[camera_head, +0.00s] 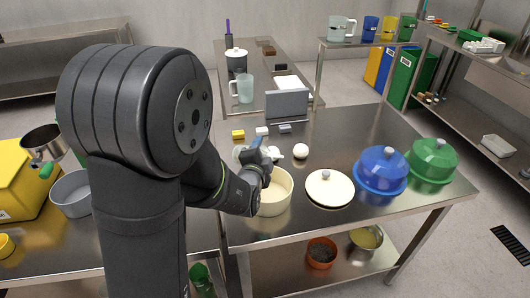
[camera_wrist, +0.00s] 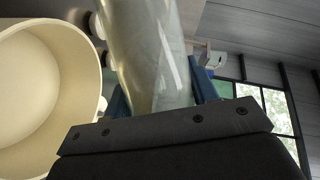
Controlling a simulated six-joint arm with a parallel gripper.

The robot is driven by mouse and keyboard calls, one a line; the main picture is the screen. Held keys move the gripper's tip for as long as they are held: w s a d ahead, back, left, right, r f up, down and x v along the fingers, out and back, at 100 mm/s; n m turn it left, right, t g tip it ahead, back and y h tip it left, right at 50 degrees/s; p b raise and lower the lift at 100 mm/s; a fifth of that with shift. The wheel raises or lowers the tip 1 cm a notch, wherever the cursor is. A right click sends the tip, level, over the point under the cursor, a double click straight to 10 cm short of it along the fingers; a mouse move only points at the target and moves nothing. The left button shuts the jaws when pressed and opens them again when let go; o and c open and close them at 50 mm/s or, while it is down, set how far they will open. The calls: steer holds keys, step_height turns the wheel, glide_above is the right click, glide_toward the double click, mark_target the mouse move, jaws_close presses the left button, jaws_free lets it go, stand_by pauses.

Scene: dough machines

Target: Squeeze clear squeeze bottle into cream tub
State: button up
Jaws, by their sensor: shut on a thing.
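The cream tub (camera_head: 272,207) stands open on the steel table in the head view, just below my gripper (camera_head: 259,153). Its round open mouth fills the left side of the wrist view (camera_wrist: 88,95). In the wrist view the clear squeeze bottle (camera_wrist: 148,45) lies between the two blue fingers of my gripper (camera_wrist: 160,92), which is shut on it. The bottle looks tilted, with the tub beside it in that view. In the head view my arm and gripper hide most of the bottle. I cannot tell where its tip points or whether anything flows.
A cream lid (camera_head: 328,190) lies right of the tub. Blue (camera_head: 381,172) and green (camera_head: 433,160) domed covers stand farther right. A white ball (camera_head: 301,151), small yellow and white blocks and a grey panel (camera_head: 287,104) are behind. The front right table area is clear.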

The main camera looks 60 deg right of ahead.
steer(key=w+m, duration=0.1)
steer(key=m, duration=0.1)
steer(key=w+f+m+t+h, duration=0.1)
steer(key=m, duration=0.1)
steer(key=shift+w, duration=0.1)
steer(key=shift+w+r+m+h, duration=0.2)
steer(key=shift+m+h, duration=0.2)
steer(key=shift+m, duration=0.4)
step_height(320, 180, up, 7)
steer(key=m+h, duration=0.1)
steer(key=m, duration=0.3)
steer(key=m+g+h, duration=0.1)
steer(key=m+h, duration=0.1)
steer(key=m, duration=0.2)
steer(key=shift+f+m, duration=0.2)
steer(key=shift+m, duration=0.1)
step_height(320, 180, down, 2)
steer(key=shift+f, duration=1.1)
steer(key=shift+c, duration=0.2)
steer(key=c, duration=0.6)
steer(key=shift+c, duration=0.2)
